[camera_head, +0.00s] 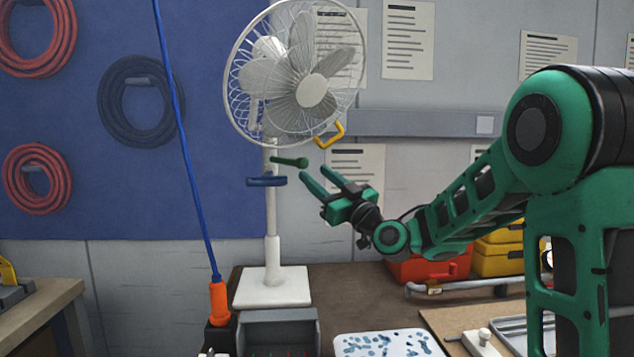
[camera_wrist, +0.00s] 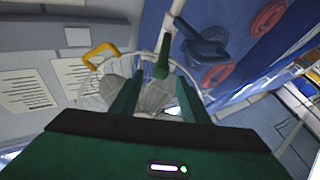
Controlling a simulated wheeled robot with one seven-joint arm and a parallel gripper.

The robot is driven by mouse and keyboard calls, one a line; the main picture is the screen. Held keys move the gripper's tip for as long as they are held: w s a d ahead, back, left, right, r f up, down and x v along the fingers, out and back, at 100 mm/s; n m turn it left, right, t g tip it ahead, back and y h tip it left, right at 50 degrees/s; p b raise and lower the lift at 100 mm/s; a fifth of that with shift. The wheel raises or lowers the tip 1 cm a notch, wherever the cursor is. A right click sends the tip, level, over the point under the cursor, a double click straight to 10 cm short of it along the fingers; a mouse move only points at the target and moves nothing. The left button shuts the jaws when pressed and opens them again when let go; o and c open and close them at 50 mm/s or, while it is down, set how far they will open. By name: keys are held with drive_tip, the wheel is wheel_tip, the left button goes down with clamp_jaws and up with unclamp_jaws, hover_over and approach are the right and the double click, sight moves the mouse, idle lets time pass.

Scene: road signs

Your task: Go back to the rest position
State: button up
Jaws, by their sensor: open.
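My gripper (camera_head: 312,171) is raised above the worktop at the end of my green arm. Its two fingers are apart with nothing between them, pointing at the stand of a white fan (camera_head: 313,90). A green handle (camera_head: 289,162) on the fan's stand is just ahead of the fingertips. In the wrist view the green handle (camera_wrist: 162,58) shows beyond the gap between the fingers (camera_wrist: 157,82). A yellow handle (camera_head: 331,136) is above my gripper, and a blue handle (camera_head: 266,182) is lower on the left. I cannot tell the exact gap to the green handle.
The fan's square base (camera_head: 272,288) stands on a brown worktop (camera_head: 352,290). A grey bin (camera_head: 278,318), a white tray with blue bits (camera_head: 385,343), and red (camera_head: 432,266) and yellow cases (camera_head: 497,258) are on it. A blue cable with an orange end (camera_head: 219,300) hangs at left.

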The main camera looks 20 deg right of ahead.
drive_tip(key=s+d+f+m+g+h, duration=0.1)
drive_tip(key=s+d+f+g+h, duration=0.3)
drive_tip(key=f, duration=0.5)
drive_tip(key=s+d+f+m+g+h, duration=0.1)
drive_tip(key=s+d+f+g, duration=0.4)
drive_tip(key=f, duration=0.5)
drive_tip(key=s+d+f+m+g+h, duration=0.1)
drive_tip(key=s+d+f+m+g, duration=0.1)
drive_tip(key=s, duration=0.5)
drive_tip(key=s+d+f+m+g+h, duration=0.1)
drive_tip(key=s+d+f+m+g, duration=0.1)
drive_tip(key=s, duration=0.6)
drive_tip(key=s+d+f+m+g+h, duration=0.2)
drive_tip(key=s+d+f+g, duration=0.1)
drive_tip(key=s+d+f, duration=0.2)
drive_tip(key=shift+s+d+f+m, duration=0.15)
drive_tip(key=shift+s+f, duration=0.2)
drive_tip(key=shift+s, duration=0.35)
drive_tip(key=shift+s+d+f+m, duration=0.15)
drive_tip(key=shift+s+f, duration=0.2)
drive_tip(key=shift+s, duration=0.35)
drive_tip(key=s+f+m+g, duration=0.2)
drive_tip(key=s+m+g, duration=0.2)
drive_tip(key=s, duration=1)
drive_tip(key=shift+s+d+g, duration=0.2)
drive_tip(key=shift+d+g, duration=0.1)
drive_tip(key=shift+d, duration=0.1)
drive_tip(key=shift+s, duration=0.1)
drive_tip(key=shift+c, duration=1.3)
